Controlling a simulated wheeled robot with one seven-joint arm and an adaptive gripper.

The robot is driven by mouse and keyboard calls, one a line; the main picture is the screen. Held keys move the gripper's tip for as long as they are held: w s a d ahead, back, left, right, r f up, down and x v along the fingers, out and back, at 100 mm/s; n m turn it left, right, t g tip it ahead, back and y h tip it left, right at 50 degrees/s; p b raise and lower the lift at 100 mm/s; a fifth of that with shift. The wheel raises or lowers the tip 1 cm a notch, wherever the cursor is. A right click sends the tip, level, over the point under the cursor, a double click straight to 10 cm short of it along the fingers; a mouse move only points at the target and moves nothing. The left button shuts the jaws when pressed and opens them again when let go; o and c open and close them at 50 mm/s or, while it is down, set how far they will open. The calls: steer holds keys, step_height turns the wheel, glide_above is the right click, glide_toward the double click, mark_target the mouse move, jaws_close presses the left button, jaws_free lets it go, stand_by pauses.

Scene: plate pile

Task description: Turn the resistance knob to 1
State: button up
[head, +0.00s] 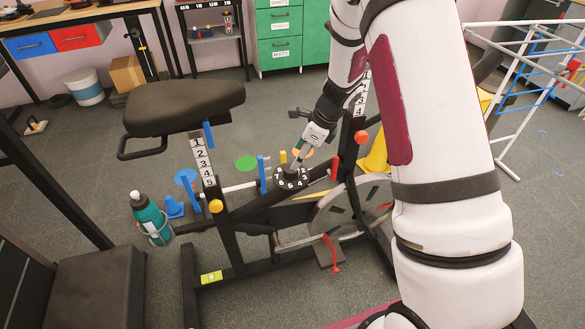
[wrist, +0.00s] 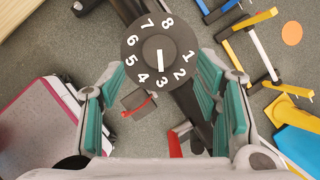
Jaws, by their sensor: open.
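The resistance knob (wrist: 160,52) is a round black dial with white numbers 1 to 8 around its rim. In the wrist view its white pointer line runs down toward the 3. In the head view the dial (head: 291,183) sits on the exercise bike's frame, partly hidden by my gripper (head: 296,160). My gripper (wrist: 160,72) is open, with its teal-padded fingers on either side of the dial in the wrist view. It is above the knob and nothing is between the fingers; I cannot tell whether a finger touches it.
The bike has a black saddle (head: 182,105) and a numbered seat post (head: 203,163). A red lever (head: 334,169) and blue uprights (head: 262,168) stand close to the dial. A teal bottle (head: 150,218) is at left. A white rack (head: 520,95) stands at right.

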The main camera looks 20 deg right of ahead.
mark_target(291, 172)
steer(key=b+x, duration=0.1)
steer(key=x, duration=0.5)
steer(key=shift+f, duration=0.15)
steer(key=c, duration=1.1)
